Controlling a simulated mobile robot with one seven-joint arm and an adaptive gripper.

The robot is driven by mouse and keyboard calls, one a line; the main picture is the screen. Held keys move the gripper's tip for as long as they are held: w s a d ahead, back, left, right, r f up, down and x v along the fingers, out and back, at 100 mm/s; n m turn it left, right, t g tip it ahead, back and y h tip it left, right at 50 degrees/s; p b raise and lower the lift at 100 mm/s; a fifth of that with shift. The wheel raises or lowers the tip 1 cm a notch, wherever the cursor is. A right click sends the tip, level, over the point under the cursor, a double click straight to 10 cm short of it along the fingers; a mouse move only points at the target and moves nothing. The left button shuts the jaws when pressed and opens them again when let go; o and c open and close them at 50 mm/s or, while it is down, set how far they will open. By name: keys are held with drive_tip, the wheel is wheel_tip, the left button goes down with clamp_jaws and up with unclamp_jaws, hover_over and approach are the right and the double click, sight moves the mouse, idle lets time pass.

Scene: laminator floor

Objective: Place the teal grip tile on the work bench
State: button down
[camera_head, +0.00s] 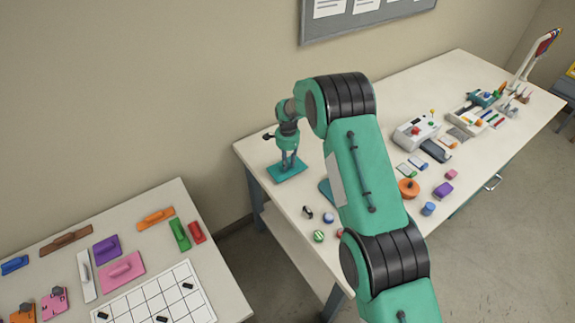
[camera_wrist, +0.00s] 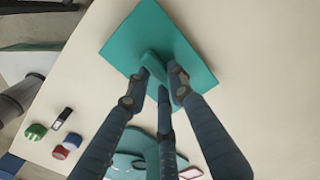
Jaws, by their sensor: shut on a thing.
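The teal grip tile (camera_head: 286,169) is a flat square plate with a raised grip.
Small round items (camera_head: 319,236) and another teal object (camera_head: 326,190) lie near my arm on the bench. An orange disc (camera_head: 408,188) and a white machine (camera_head: 415,131) stand farther right. A second table (camera_head: 190,262) with coloured tiles and a white grid is at left, across a gap.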

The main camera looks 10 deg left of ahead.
sight(288, 164)
drive_tip(key=shift+f, duration=0.6)
drive_tip(key=shift+f, duration=0.15)
drive_tip(key=c, duration=1.5)
unclamp_jaws()
drive_tip(key=shift+r, duration=6.15)
